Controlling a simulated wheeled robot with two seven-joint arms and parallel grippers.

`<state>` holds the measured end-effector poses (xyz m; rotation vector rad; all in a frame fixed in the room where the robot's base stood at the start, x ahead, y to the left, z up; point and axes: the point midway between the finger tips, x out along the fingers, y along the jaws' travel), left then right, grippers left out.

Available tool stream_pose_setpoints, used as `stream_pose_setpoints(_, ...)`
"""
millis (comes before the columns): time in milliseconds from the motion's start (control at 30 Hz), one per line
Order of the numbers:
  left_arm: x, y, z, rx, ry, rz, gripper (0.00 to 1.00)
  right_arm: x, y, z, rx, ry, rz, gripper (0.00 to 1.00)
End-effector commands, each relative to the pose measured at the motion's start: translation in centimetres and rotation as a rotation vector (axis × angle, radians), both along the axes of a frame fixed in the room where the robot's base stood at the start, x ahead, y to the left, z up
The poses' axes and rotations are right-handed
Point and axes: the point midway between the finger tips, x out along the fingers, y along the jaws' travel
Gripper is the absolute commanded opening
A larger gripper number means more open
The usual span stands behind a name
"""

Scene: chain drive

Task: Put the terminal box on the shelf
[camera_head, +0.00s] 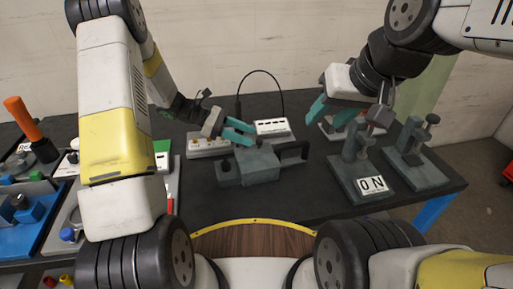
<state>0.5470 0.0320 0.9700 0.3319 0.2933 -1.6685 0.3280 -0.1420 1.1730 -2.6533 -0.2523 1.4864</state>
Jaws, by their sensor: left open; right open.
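A grey box-like block (258,166) with a round knob on its left and a dark handle on its right lies at the middle of the dark table. I cannot tell for sure that it is the terminal box. A white box (272,127) with a black cable stands behind it. My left gripper (252,135) has its teal fingers apart and empty, just above and behind the grey block. My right gripper (325,122) is open, pointing down at the back right, over a pale item that it partly hides. No shelf is clearly recognisable.
Two grey clamp-like stands, one with a sign (373,184), stand at the right. A white strip with knobs (207,145) lies behind my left gripper. Blue trays (25,222) and an orange-handled tool (24,118) are at the left. The black tabletop (290,198) is clear in front.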

Motion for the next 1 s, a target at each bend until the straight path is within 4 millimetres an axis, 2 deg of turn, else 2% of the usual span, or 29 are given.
stream_pose_setpoints(300, -0.9, -4.0, -1.7, 0.0, 0.002, -0.004, 0.47, 0.0, 0.0, 0.0, 0.0, 0.0, 0.0, 0.43)
stream_pose_setpoints(533, -0.8, -4.3, -1.8, 0.0, 0.0, -0.001, 0.47, 0.0, 0.0, 0.0, 0.0, 0.0, 0.0, 0.43)
stream_pose_setpoints(567, -0.8, -4.3, -1.8, 0.0, 0.0, -0.001, 0.45, 0.0, 0.0, 0.0, 0.0, 0.0, 0.0, 0.43)
stream_pose_setpoints(800, -0.8, -4.3, -1.8, 0.0, 0.0, -0.001, 0.0, 0.0, 0.0, 0.0, 0.0, 0.0, 0.0, 0.43)
stream_pose_setpoints(1000, -0.8, -4.3, -1.8, 0.0, 0.0, -0.001, 0.0, 0.0, 0.0, 0.0, 0.0, 0.0, 0.0, 0.43)
